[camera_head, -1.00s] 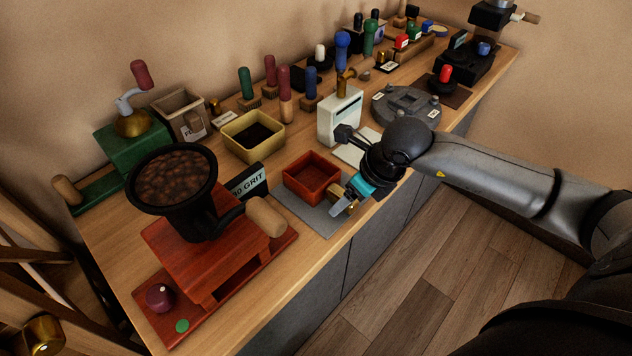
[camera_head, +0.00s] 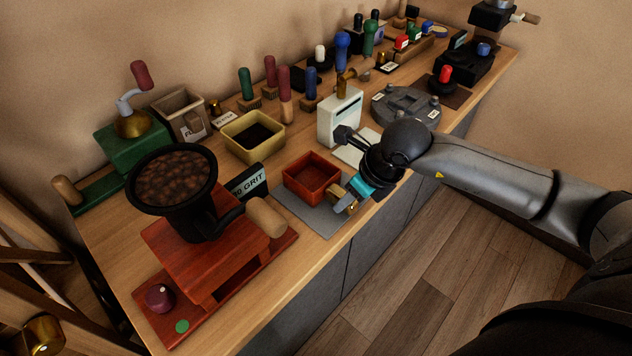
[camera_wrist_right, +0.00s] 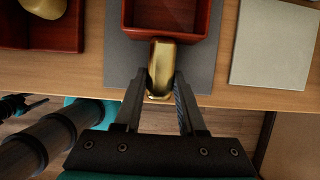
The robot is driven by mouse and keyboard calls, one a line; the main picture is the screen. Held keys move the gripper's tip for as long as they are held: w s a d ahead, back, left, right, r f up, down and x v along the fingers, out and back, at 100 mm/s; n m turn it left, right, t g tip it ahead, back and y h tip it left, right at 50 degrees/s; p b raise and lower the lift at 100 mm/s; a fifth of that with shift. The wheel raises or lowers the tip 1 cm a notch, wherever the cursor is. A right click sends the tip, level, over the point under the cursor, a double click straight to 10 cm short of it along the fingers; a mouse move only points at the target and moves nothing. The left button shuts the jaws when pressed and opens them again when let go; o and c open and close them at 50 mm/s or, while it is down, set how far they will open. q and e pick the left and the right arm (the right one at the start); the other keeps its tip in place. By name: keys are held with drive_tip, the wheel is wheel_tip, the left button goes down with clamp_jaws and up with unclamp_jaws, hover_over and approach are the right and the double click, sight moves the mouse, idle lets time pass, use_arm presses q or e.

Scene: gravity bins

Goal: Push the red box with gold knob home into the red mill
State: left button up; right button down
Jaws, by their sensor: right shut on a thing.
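The red box (camera_head: 325,177) is an open, empty-looking tray on a grey mat near the counter's front edge. Its gold knob (camera_head: 346,206) faces the front edge. My right gripper (camera_head: 344,200) is shut on the knob; in the right wrist view the two fingers (camera_wrist_right: 161,90) flank the gold knob (camera_wrist_right: 161,62), with the red box (camera_wrist_right: 196,17) beyond it. The red mill (camera_head: 185,254) stands to the left, with a black bowl of brown grains on top and a dark opening under its body. My left gripper is not in view.
A grit sign (camera_head: 248,182) stands behind the mill's wooden handle (camera_head: 266,216). A yellow bin (camera_head: 232,142) and a white block-shaped device (camera_head: 338,118) stand behind the box. A pale square plate (camera_wrist_right: 274,45) lies to its right. Wood counter shows between mill and mat.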

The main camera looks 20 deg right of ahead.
drive_tip(key=shift+r, duration=0.1)
idle(0.4)
wheel_tip(320, 180, up, 20)
drive_tip(key=p, duration=0.2)
idle(0.9)
